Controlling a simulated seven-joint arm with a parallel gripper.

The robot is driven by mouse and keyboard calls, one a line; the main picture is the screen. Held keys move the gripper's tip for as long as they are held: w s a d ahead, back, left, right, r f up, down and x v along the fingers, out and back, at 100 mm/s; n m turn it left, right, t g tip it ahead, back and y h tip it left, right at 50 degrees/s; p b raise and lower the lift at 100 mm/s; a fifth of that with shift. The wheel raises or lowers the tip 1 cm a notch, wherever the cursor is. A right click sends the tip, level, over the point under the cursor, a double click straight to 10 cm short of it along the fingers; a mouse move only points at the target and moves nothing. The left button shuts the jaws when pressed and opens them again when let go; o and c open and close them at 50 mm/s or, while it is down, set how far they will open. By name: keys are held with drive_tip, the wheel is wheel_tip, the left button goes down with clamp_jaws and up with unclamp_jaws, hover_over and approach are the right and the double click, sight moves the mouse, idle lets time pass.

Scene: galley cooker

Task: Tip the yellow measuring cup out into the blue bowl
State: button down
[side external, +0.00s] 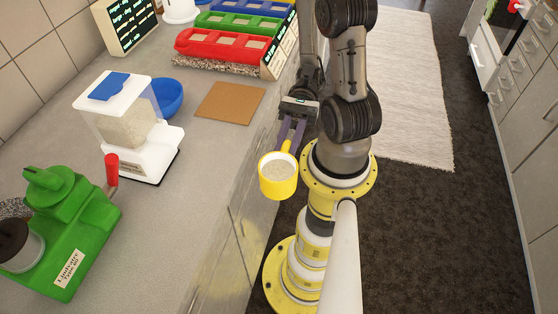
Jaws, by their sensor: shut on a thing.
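The yellow measuring cup (277,182) is upright and holds a pale grainy filling. My gripper (287,141) is shut on the cup's handle, with its purple fingers pointing down toward it. The cup shows at the counter's front edge, close to my yellow base; its exact height is hard to tell. The blue bowl (168,97) stands on the counter to the upper left, partly hidden behind the white dispenser. The bowl's inside looks empty where it shows.
A white dispenser with a blue lid (124,127) stands beside the bowl. A brown square board (230,103) lies between bowl and gripper. A green machine (66,230) stands front left. Red (222,46), green and blue trays sit at the back.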

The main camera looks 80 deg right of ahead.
wheel_tip(320, 180, up, 10)
drive_tip(key=shift+r, duration=0.15)
drive_tip(key=w+d+f+t, duration=0.1)
drive_tip(key=w+d, duration=0.4)
drive_tip(key=w, duration=0.6)
drive_tip(key=w+d+f+t+h, duration=0.1)
drive_tip(key=w+d+t, duration=0.3)
drive_tip(key=w, duration=0.8)
drive_tip(key=w+d+f+m+t+h, duration=0.1)
drive_tip(key=w+d+f+t, duration=0.1)
drive_tip(key=w+d, duration=0.4)
drive_tip(key=w+t, duration=0.1)
drive_tip(key=w, duration=0.4)
drive_tip(key=shift+w+d, duration=0.3)
drive_tip(key=shift+r, duration=0.1)
drive_tip(key=shift+n, duration=0.8)
